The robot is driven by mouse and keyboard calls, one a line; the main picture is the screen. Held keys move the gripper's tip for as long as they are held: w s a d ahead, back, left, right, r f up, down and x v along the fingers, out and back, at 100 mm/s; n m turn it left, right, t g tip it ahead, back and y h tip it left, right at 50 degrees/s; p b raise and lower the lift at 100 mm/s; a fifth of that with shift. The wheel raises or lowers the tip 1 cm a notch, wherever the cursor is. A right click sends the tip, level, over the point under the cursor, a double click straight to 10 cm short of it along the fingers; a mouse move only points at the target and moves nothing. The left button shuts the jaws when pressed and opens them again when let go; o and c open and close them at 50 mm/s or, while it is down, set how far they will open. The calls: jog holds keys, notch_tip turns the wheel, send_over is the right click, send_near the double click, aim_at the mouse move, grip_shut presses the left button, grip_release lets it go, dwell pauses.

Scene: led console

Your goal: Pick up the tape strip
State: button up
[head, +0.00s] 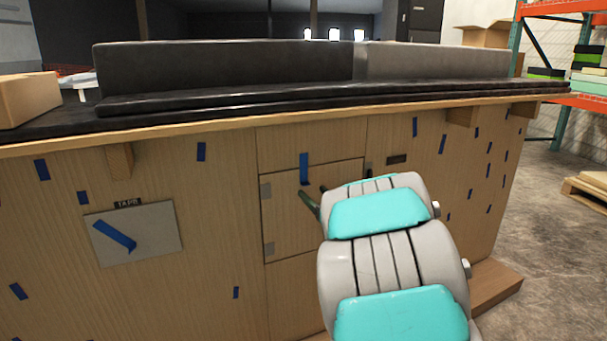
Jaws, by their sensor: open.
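A blue tape strip (303,168) is stuck upright across the top edge of a small wooden door (298,230) in the console's front. Another blue strip (115,236) lies slanted on a grey plate (155,245) under a label that appears to read "TAPE". My gripper (312,191) is mostly hidden behind my grey and teal arm. What look like its two dark fingertips show apart, just below and right of the strip on the door, with nothing visible between them. I cannot tell how far they are from the door.
The wooden console (220,265) carries many other blue strips. Its dark top (300,104) overhangs the front, with wooden brackets below. A cardboard box (28,98) sits on the left end. Concrete floor (555,235) is open at right, with a pallet (585,190) and shelving beyond.

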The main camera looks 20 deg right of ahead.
aim_at(307, 186)
jog(key=w, duration=0.5)
jog(key=shift+d+r, duration=0.1)
grip_shut()
dwell(0.4)
